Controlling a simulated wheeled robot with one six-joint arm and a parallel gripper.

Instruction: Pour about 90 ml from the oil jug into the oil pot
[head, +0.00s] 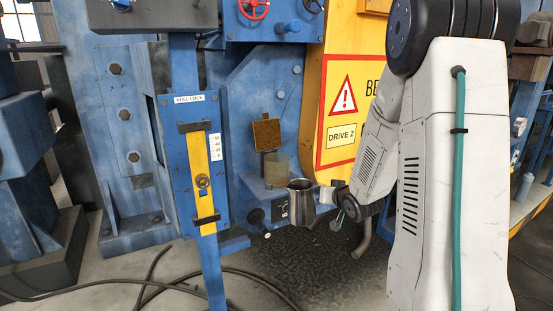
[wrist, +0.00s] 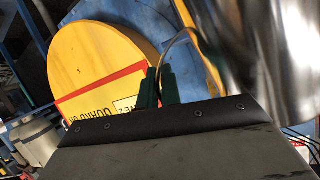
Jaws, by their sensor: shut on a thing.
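The oil jug (head: 301,204) is a shiny metal jug, near upright in the head view, with its mouth up and lip to the left. My gripper (wrist: 159,88) is shut on its handle (wrist: 180,42); the jug's blurred metal side (wrist: 275,65) fills the right of the wrist view. The oil pot (head: 277,169) seems to be the small translucent cup on the blue machine, with a raised brownish lid (head: 266,134) above it. In the picture the jug is just right of and below the pot, apparently apart. The contents of both are hidden.
A yellow guard panel (head: 340,100) with a warning sign stands behind my arm. A blue post with a yellow gauge plate (head: 201,175) is left of the pot. A black knob (head: 257,218) sits below. Cables (head: 150,285) lie on the floor.

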